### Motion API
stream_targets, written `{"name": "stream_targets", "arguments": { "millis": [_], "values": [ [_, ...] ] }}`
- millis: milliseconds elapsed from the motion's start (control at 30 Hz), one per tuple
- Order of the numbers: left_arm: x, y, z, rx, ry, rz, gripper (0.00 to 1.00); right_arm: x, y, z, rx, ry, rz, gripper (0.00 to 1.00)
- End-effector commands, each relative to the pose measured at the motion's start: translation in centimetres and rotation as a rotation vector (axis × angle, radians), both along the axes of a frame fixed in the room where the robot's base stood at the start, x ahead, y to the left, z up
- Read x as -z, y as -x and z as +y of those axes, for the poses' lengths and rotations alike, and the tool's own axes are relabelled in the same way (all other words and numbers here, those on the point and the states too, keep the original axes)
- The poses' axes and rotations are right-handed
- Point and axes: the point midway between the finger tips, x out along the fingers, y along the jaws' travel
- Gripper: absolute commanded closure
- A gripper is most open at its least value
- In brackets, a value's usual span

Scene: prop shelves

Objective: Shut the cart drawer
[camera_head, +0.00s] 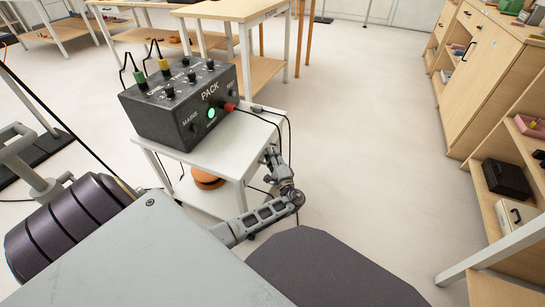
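A small white cart (225,150) stands left of centre. A black box marked PACK (185,105), with knobs and a lit green button, rests on its top. I cannot make out a separate drawer front or how far the drawer stands out. The other finger is not clearly seen, and a large grey part hides the cart's near lower side. My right gripper is not in view.
An orange and dark round object (207,179) sits on the cart's lower shelf. Black cables hang by the cart's right side. A wooden table (230,10) stands behind. Wooden shelves (485,75) line the right. The floor (365,130) between is clear.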

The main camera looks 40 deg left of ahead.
Motion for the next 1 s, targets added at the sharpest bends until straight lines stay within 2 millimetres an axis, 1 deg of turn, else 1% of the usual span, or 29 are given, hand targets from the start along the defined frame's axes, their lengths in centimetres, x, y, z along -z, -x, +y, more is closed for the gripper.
{"name": "stream_targets", "arguments": {
  "millis": [167, 367, 567, 1000],
  "values": [
    [0.1, 0.1, -0.1, 0.000, 0.000, 0.000, 0.68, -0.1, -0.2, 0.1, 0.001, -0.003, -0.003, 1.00],
    [0.2, 0.6, -1.0, 0.002, 0.000, 0.000, 0.68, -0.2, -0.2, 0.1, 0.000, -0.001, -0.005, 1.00],
    [0.5, 1.8, -3.0, 0.002, 0.002, 0.001, 0.68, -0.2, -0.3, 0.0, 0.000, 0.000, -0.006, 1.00],
    [1.4, 5.2, -8.3, 0.001, 0.001, 0.001, 0.68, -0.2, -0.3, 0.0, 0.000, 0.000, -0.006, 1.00]
  ]
}}
